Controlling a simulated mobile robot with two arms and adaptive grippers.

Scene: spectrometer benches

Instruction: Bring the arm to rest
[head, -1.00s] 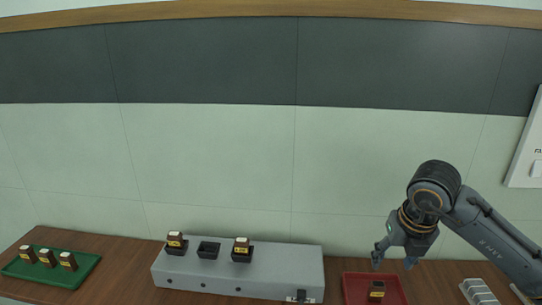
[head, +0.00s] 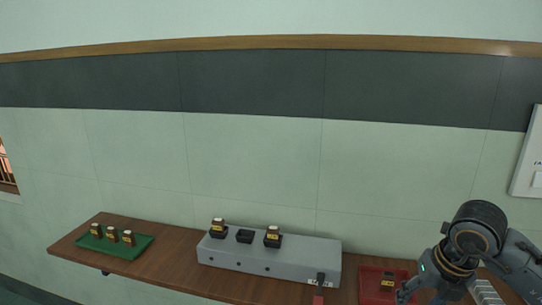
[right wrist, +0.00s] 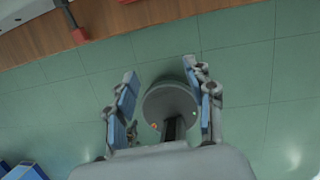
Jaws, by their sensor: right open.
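My right arm comes in at the lower right of the head view, bent, with its gripper (head: 424,296) low at the picture's bottom edge, in front of the red tray's right side. In the right wrist view the right gripper (right wrist: 159,72) is open, its blue-padded fingers wide apart with nothing between them but the view of the floor and a round grey part beyond. My left gripper is not in view.
The wooden bench (head: 160,263) carries a green tray (head: 143,243) with three brown bottles, a grey instrument (head: 300,252) with two bottles and an empty middle holder, and a red tray (head: 369,283) with one bottle. A black lever with a red end (head: 318,298) stands at the bench front. Green floor (right wrist: 255,60) is clear.

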